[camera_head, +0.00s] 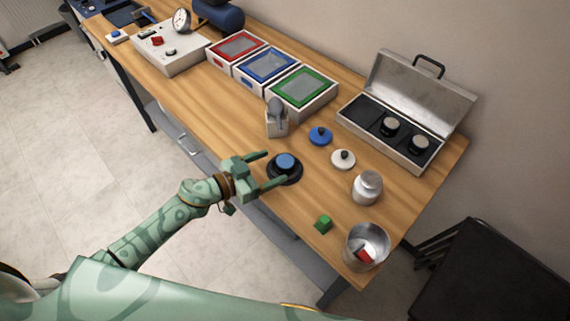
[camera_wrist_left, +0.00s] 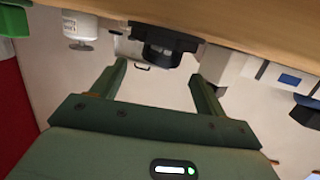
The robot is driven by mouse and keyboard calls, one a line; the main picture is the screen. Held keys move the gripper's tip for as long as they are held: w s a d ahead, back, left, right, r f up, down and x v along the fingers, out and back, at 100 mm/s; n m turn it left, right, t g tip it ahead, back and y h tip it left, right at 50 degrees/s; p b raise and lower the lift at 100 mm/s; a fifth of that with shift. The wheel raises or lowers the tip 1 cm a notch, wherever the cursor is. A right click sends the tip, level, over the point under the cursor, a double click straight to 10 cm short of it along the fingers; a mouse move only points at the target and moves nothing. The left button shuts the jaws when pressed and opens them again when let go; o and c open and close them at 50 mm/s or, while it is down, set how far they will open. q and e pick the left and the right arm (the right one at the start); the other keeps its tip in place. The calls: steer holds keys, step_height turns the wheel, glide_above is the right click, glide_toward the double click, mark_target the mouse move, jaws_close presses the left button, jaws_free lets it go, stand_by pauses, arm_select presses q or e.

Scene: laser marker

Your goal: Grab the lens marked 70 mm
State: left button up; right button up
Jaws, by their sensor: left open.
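Two black lenses with pale tops, a left one (camera_head: 390,126) and a right one (camera_head: 419,144), sit in the open silver case (camera_head: 372,143) at the back right. No 70 mm marking is readable on either. A black round piece with a blue top (camera_head: 285,163) stands near the table's front edge; I cannot tell if it is a lens. My left gripper (camera_head: 275,168) is open and empty, its fingers pointing at this piece from the left. In the left wrist view, a black stepped piece (camera_wrist_left: 163,42) shows beyond the open fingers (camera_wrist_left: 160,75). My right gripper is not in view.
A grey holder (camera_head: 277,122) stands behind the gripper. Red, blue and green-framed trays line the back.

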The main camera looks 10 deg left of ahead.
mark_target(280, 163)
arm_select(q)
steer(key=shift+w+d+f, duration=0.1)
steer(key=shift+w+d, duration=0.1)
steer(key=shift+d, duration=0.05)
steer(key=b+x, duration=0.1)
steer(key=x, duration=0.1)
steer(key=b+x, duration=0.1)
steer(key=x, duration=0.1)
steer(key=shift+w+d+f, duration=0.15)
steer(key=shift+w+f, duration=0.1)
steer(key=shift+f, duration=0.1)
steer(key=shift+w+d, duration=0.15)
steer(key=shift+r, duration=0.1)
steer(key=c, duration=1.1)
